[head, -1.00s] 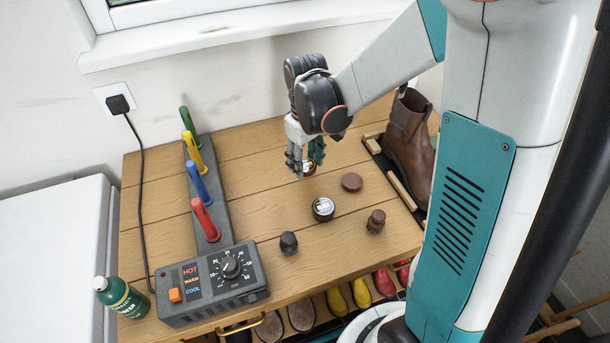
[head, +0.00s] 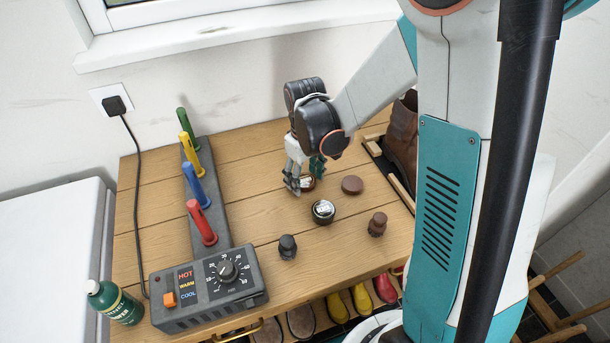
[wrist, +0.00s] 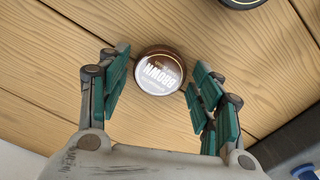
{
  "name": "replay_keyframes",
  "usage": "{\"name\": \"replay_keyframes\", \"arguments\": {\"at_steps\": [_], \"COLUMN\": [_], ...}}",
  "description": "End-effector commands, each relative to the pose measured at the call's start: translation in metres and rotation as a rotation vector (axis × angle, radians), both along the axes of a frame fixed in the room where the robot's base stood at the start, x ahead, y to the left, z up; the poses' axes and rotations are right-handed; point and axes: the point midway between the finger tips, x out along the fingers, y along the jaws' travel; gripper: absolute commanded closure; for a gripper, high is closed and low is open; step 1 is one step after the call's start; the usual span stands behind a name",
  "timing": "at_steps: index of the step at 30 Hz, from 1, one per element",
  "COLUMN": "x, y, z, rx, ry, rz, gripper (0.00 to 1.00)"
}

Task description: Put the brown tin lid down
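The brown tin lid (wrist: 160,72), round with a pale label reading BROWN, appears to lie flat on the wooden bench top (head: 250,205). It also shows in the head view (head: 307,184), partly hidden by the fingers. My gripper (head: 306,184) points down over it, fingertips close to the wood. In the wrist view my gripper (wrist: 158,85) has its green-padded fingers spread to either side of the lid. A gap shows on the left; the right pads are very close to the rim, and I cannot tell if they touch.
Close by stand a black labelled tin (head: 323,212), a flat brown disc (head: 352,185), a dark knob-like brush (head: 288,247) and a brown one (head: 377,224). A brown boot (head: 402,135) stands right. The dryer with coloured pegs (head: 208,283) is left. Bare wood lies between.

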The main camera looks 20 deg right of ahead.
Motion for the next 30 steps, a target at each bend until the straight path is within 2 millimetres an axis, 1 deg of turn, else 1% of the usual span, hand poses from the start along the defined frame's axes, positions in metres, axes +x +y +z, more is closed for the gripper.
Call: {"name": "replay_keyframes", "arguments": {"at_steps": [10, 14, 17, 24, 27, 30], "x": [0.000, 0.000, 0.000, 0.000, 0.000, 0.000], "y": [0.000, 0.000, 0.000, 0.000, 0.000, 0.000], "z": [0.001, 0.010, 0.027, 0.078, 0.096, 0.109], "rx": [0.000, 0.000, 0.000, 0.000, 0.000, 0.000], "ry": [0.000, 0.000, 0.000, 0.000, 0.000, 0.000], "rz": [0.000, 0.000, 0.000, 0.000, 0.000, 0.000], "gripper": [0.34, 0.34, 0.34, 0.34, 0.34, 0.34]}}
